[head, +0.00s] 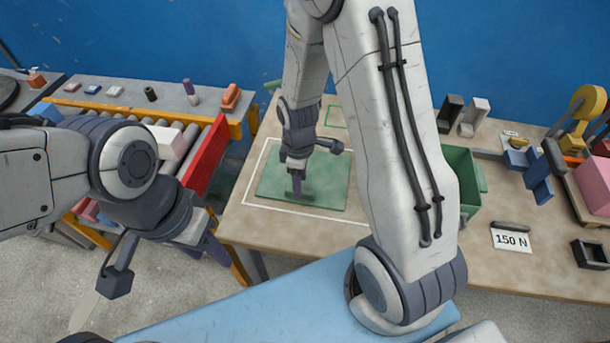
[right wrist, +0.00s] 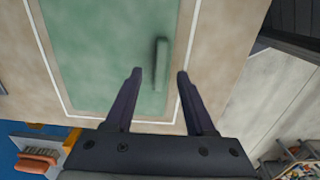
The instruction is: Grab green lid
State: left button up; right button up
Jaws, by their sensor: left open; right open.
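The green lid (head: 330,190) lies flat on the table inside a white outline. In the right wrist view the lid (right wrist: 95,45) shows a raised green bar handle (right wrist: 162,65). My right gripper (head: 298,191) is over the lid, pointing down. Its open fingers (right wrist: 159,75) are spread with the handle ahead, between the fingertips' lines; I cannot tell its exact height above it. The head view partly hides the handle behind this gripper. My left gripper (head: 213,250) is open and empty, left of the table's front corner, away from the lid.
A green bin (head: 460,165) stands right of my right arm. Farther right are a blue bracket (head: 538,172), a "150 N" card (head: 513,240) and a yellow device (head: 583,110). A roller conveyor with a red side (head: 207,157) stands left of the table (head: 270,229).

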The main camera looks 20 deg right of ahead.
notch_tip(320, 180, down, 3)
jog(key=shift+f, duration=0.15)
grip_shut()
